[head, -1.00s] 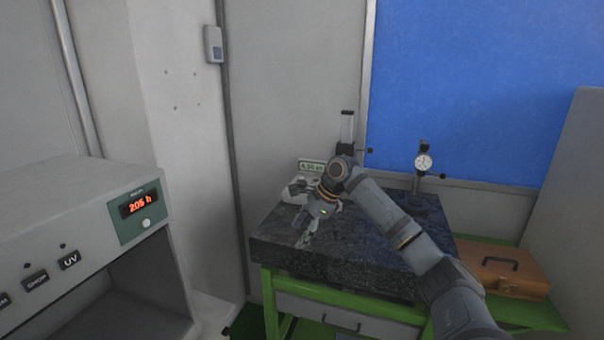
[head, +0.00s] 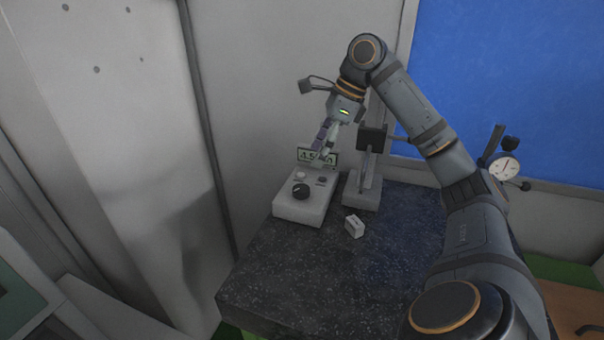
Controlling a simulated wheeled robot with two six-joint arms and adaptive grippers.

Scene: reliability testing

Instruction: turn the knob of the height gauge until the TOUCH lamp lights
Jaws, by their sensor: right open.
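The height gauge's pale control box (head: 304,206) sits near the back left of the dark granite plate. Its black knob (head: 301,191) is on the top face. Behind the knob, a small pale round lamp (head: 301,175) shows no clear glow; its label is too small to read. The display (head: 310,155) starts with 4.5 and is partly covered by my fingers. The gauge's stand (head: 364,190) is right of the box. My right gripper (head: 322,157) is open and points down, above and behind the knob, apart from it. My left gripper is not in view.
A small white block (head: 354,226) lies on the granite plate (head: 310,270), right of the box. A dial indicator (head: 504,168) stands farther right, behind my right arm. The front of the plate is clear. Grey walls rise close at the left.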

